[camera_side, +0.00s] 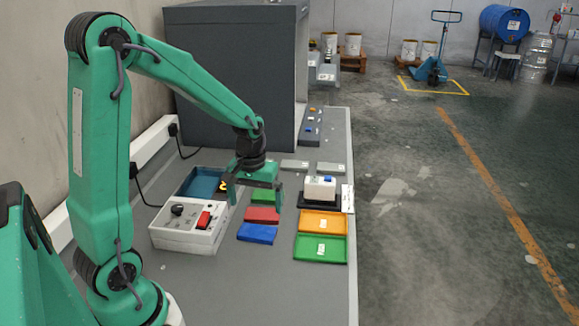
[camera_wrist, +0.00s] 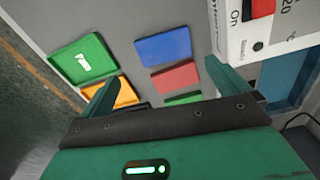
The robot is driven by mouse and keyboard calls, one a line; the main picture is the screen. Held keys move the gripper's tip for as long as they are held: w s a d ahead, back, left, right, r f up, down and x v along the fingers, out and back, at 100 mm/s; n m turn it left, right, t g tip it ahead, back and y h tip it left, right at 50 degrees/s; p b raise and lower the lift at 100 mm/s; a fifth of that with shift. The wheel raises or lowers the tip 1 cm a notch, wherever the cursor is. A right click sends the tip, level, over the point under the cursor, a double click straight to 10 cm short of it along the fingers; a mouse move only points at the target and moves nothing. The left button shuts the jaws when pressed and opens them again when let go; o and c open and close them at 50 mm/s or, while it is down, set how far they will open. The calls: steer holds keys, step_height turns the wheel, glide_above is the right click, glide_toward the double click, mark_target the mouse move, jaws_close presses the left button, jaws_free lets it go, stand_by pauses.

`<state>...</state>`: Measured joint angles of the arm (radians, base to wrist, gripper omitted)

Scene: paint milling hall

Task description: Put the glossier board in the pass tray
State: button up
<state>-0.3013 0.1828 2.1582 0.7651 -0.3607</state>
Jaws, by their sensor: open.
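Three flat boards lie in a column on the grey bench: blue (camera_side: 257,234), red (camera_side: 262,215) and green (camera_side: 265,196). The wrist view shows blue (camera_wrist: 163,47), red (camera_wrist: 175,77) and part of green (camera_wrist: 183,99). I cannot tell which is glossier. My gripper (camera_side: 254,196) is open and empty, above the boards near the green one; its fingers also show in the wrist view (camera_wrist: 161,72). To the right are a green tray (camera_side: 304,250) and an orange tray (camera_side: 304,224), both empty except for white labels too small to read.
A white control box (camera_side: 185,237) with a black knob and red switch stands left of the boards. A blue tray (camera_side: 199,183) lies behind it. A small white device (camera_side: 320,188) sits behind the orange tray. The front of the bench is clear.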

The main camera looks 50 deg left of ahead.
steer(key=s+d+r+m+t, duration=0.2)
steer(key=s+d+r+m, duration=0.1)
steer(key=s+d+r, duration=0.2)
steer(key=s+d+r+m+t, duration=0.3)
steer(key=s+d+r+m, duration=0.1)
steer(key=s+r, duration=0.3)
steer(key=shift+d+r+m, duration=0.3)
steer(key=shift+d+r, duration=0.55)
steer(key=shift+r, duration=0.5)
steer(key=shift+w+a+f+n+g, duration=0.9)
steer(key=shift+w+a+f+n, duration=0.45)
steer(key=shift+w+a+f, duration=1.05)
steer(key=shift+w+a+f+n+g, duration=0.9)
steer(key=shift+w+a+f+n, duration=0.7)
steer(key=shift+f, duration=1.55)
steer(key=shift+w+a+f+n+g, duration=1.05)
steer(key=shift+w+a+f, duration=0.95)
steer(key=shift+f, duration=0.8)
steer(key=shift+w+d+f, duration=0.1)
steer(key=shift+w+d, duration=0.1)
steer(key=shift+d, duration=0.05)
